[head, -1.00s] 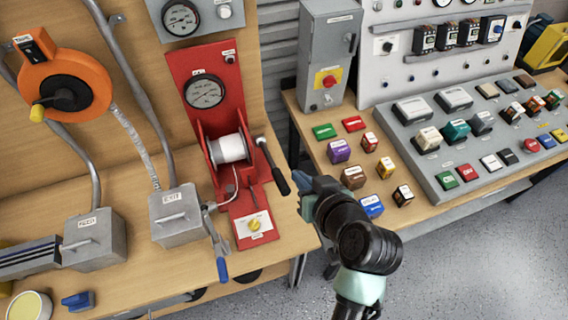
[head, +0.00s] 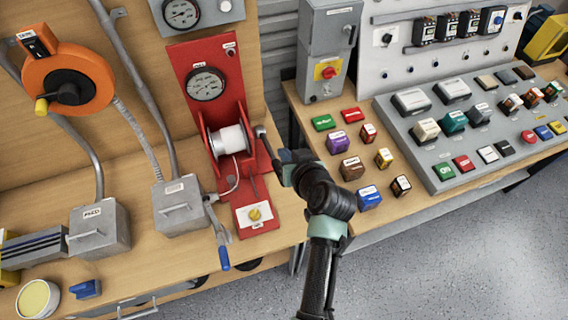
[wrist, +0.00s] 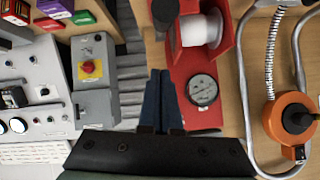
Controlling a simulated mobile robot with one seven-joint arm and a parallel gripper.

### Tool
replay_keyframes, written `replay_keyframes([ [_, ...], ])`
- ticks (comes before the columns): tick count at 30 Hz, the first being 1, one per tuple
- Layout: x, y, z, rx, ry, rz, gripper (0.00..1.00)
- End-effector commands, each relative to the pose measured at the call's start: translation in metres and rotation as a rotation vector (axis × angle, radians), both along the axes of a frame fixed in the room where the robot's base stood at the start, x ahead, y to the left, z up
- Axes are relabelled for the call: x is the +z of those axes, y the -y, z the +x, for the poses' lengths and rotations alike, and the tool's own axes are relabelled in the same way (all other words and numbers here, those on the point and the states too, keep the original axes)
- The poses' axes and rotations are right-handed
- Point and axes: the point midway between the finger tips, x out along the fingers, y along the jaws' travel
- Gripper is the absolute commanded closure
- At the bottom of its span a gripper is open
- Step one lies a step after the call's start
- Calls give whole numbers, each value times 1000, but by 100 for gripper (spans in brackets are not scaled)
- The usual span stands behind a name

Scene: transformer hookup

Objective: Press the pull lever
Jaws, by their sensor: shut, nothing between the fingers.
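The pull lever (head: 266,143) appears to be the grey arm on the right side of the red winch unit (head: 256,186). Its black grip, seen earlier, is now hidden behind my gripper in the head view. In the wrist view a dark rounded grip (wrist: 165,10) shows at the top edge, beyond my fingertips. My gripper (head: 281,166) is shut and empty, just right of the winch and beside the lever. Its two blue fingers (wrist: 161,73) lie together in the wrist view. I cannot tell whether they touch the lever.
A white spool (head: 229,139) and a gauge (head: 206,84) are on the red unit. A blue-handled lever (head: 222,250) stands at the grey box (head: 179,207). Several coloured blocks (head: 351,168) lie right of my arm, near a button panel (head: 460,125). A grey switch box (head: 327,50) stands behind.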

Motion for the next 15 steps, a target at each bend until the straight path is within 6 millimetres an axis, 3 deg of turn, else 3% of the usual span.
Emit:
replay_keyframes([
  [1,-2,-3,6,2,-1,0,100],
  [6,-27,-4,-8,0,-4,1,100],
  [15,-39,-4,-13,0,0,-1,100],
])
